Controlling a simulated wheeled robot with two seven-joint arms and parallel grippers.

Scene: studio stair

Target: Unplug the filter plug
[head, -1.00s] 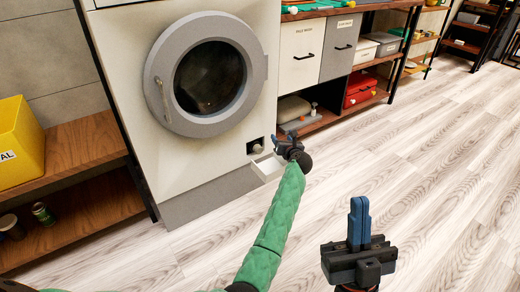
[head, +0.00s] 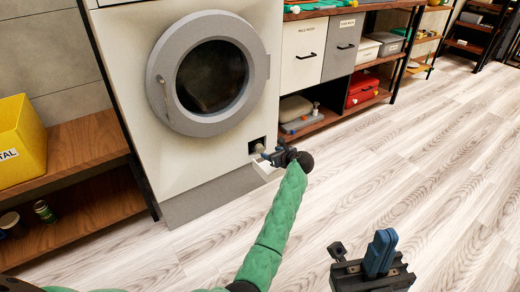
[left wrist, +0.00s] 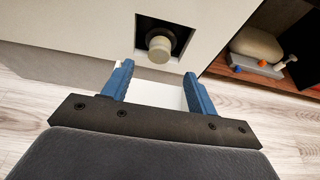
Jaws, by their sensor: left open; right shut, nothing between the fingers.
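The filter plug (left wrist: 159,46) is a pale round knob in a dark square opening low on the front of the white washing machine (head: 225,160). In the head view the plug (head: 259,147) shows just beyond my left gripper (head: 268,156). My left gripper is open; in the left wrist view its two blue fingers (left wrist: 158,75) point at the plug, one to each side and a little short of it. A white flap (left wrist: 157,95) hangs open below the opening, seen between the fingers. My right gripper (head: 383,238) is shut and empty over the floor at the lower right.
Wooden shelves with a yellow bin (head: 18,140) stand left of the machine. Right of it are drawers (head: 302,55) and a low shelf with a red box (head: 364,84). The wooden-look floor (head: 420,140) in front is clear.

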